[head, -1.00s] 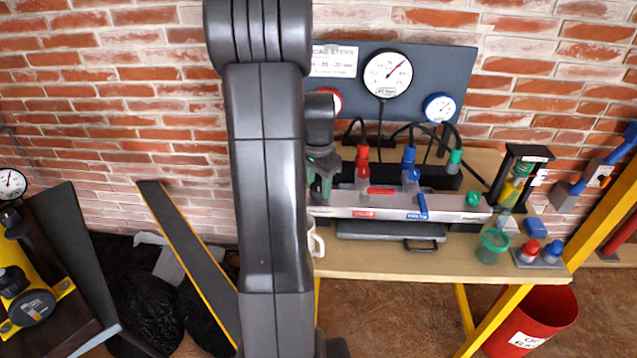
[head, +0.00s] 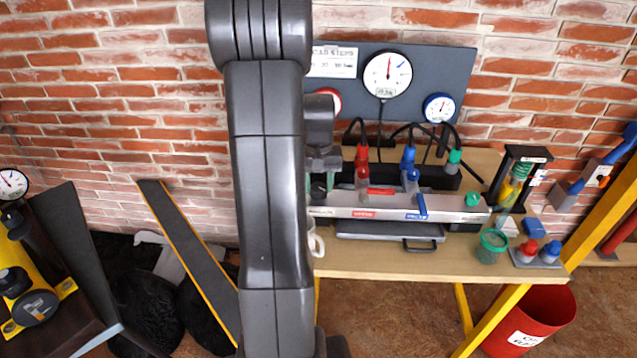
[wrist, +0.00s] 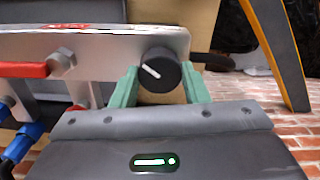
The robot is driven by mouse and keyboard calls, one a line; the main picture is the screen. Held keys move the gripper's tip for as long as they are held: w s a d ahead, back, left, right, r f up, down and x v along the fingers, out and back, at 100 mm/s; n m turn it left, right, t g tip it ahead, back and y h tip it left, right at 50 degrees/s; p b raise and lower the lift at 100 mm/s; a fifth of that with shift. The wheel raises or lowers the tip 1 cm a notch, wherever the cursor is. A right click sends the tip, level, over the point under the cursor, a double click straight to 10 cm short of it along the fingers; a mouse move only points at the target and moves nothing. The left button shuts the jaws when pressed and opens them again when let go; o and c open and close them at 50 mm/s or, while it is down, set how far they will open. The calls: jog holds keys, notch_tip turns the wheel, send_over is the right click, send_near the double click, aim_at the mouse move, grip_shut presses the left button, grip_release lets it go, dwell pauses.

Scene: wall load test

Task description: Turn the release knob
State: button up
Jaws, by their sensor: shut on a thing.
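The release knob (wrist: 159,70) is a black round knob with a white pointer line, on the end of a silver manifold block (wrist: 108,45) in the wrist view. My gripper (wrist: 160,85) has its green fingers on both sides of the knob, shut on it. In the head view my gripper (head: 322,182) is at the left end of the same manifold (head: 440,206), partly hidden by my arm. The large white gauge (head: 388,75) on the dark panel has its red needle pointing almost straight up.
Red (head: 382,191) and blue (head: 422,206) lever handles sit along the manifold, with hoses behind. A small blue-rimmed gauge (head: 440,107) is at the panel's right. A green cup (head: 491,246) and small bottles stand at the bench's right; the bench front (head: 380,267) is mostly clear.

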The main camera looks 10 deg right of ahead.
aim_at(319, 187)
jog(key=n, duration=0.3)
jog(key=shift+r+n, duration=0.1)
jog(key=shift+n, duration=2)
jog(key=shift+w, duration=0.1)
jog(key=o, duration=1)
notch_tip(319, 187, up, 14)
jog(key=shift+f+p, duration=0.1)
jog(key=shift+p, duration=0.25)
jog(key=shift+f, duration=0.15)
notch_tip(319, 187, down, 14)
jog(key=shift+r, duration=0.15)
